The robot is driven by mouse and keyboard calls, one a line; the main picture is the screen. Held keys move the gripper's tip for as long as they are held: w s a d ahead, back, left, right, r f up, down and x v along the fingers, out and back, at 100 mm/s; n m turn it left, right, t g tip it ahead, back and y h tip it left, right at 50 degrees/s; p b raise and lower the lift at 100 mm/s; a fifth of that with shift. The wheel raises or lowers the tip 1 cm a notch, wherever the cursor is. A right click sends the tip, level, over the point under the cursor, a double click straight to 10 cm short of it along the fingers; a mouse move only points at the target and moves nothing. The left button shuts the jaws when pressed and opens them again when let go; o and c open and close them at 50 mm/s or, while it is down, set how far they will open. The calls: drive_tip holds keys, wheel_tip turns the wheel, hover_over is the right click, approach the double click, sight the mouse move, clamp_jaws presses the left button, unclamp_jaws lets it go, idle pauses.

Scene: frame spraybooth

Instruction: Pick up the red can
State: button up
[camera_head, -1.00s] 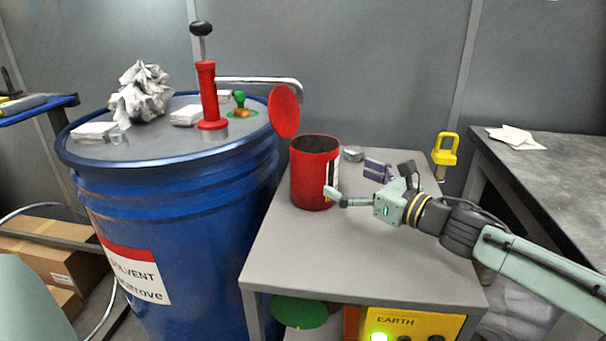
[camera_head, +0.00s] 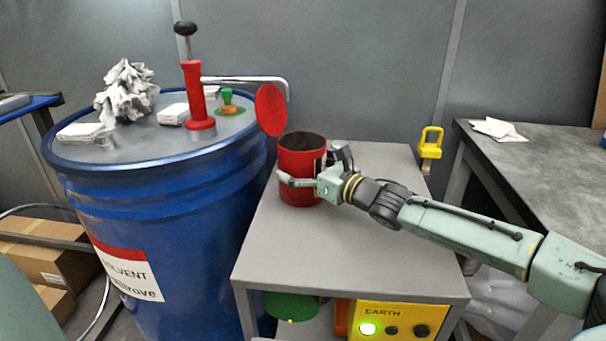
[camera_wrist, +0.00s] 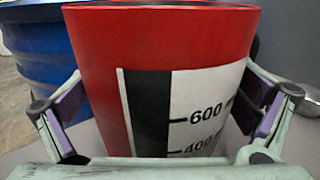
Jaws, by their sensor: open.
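The red can (camera_head: 302,162) stands upright on the grey table, with its round red lid (camera_head: 271,110) raised at its left. My gripper (camera_head: 306,172) is open around the can at about mid-height, with one finger passing in front of it and the other mostly hidden behind it. In the wrist view the red can (camera_wrist: 160,40) fills the space between the two fingers, its white label with black volume marks facing the palm. Small gaps seem to show beside the fingers; I cannot tell whether either pad touches it.
A blue solvent drum (camera_head: 170,215) stands close at the left, with a red hand pump (camera_head: 196,95) and crumpled rag (camera_head: 126,92) on top. The grey table (camera_head: 335,258) is clear in front. A yellow padlock-shaped piece (camera_head: 430,143) is behind right. A dark bench (camera_head: 545,160) is at right.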

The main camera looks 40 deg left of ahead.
drive_tip(key=c, duration=1.7)
drive_tip(key=shift+r, duration=0.1)
